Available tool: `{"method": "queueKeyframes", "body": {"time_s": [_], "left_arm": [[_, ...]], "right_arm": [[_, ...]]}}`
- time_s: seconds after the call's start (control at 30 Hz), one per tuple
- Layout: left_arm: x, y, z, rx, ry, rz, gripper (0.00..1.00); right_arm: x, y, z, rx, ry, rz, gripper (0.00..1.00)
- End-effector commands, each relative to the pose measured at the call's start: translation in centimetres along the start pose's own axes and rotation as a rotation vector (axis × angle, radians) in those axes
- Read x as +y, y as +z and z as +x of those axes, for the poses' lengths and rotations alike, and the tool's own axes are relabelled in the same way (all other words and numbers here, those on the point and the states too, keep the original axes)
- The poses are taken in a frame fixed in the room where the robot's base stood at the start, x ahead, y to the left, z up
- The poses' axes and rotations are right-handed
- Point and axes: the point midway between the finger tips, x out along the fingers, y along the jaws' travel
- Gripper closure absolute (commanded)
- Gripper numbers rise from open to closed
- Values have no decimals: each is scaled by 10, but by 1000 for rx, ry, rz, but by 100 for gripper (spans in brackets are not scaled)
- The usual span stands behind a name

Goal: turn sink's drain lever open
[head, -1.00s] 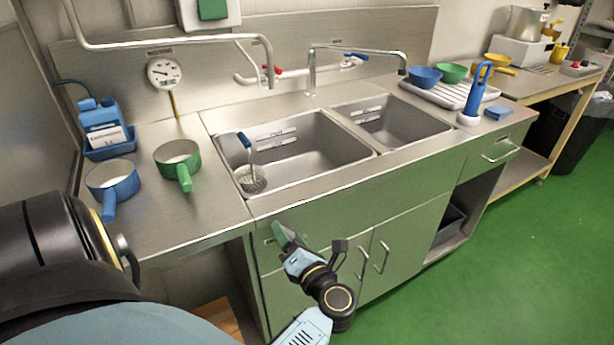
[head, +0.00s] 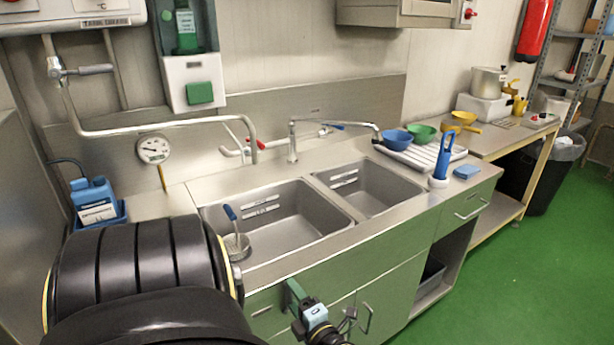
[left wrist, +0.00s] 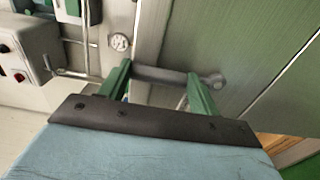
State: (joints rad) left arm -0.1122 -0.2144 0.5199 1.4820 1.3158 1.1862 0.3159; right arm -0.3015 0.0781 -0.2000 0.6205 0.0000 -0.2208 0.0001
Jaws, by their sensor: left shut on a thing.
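The sink is a steel unit with a left basin (head: 285,225) and a right basin (head: 375,185) in the head view. My left gripper (head: 294,292), with green fingers, is low in front of the cabinet, below the left basin's front edge. In the left wrist view, a grey bar-shaped drain lever (left wrist: 165,76) with a round end lies across between the fingertips of my left gripper (left wrist: 158,70). The gripper is shut on the lever. In the head view the lever is hidden at the gripper. My right gripper is not in view.
A strainer with a blue handle (head: 232,228) stands in the left basin. Cabinet door handles (head: 366,318) are close right of the gripper. A blue bottle (head: 93,198) stands on the left counter. Green floor (head: 500,290) is clear at the right.

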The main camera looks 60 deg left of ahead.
Motion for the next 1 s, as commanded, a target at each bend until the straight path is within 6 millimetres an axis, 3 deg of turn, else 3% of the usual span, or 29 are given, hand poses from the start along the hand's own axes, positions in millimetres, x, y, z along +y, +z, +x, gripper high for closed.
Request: {"method": "queueKeyframes", "body": {"time_s": [0.47,0.5,0.6,0.67,1.0], "left_arm": [[0,-2,2,8,0,20,78],[0,-2,2,8,0,20,36],[0,-2,2,8,0,19,23],[0,-2,2,8,0,18,15],[-1,-2,-2,9,-1,17,15]], "right_arm": [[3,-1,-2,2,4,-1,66],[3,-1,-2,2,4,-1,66],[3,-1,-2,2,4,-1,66],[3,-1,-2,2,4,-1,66],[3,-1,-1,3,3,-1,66]]}}
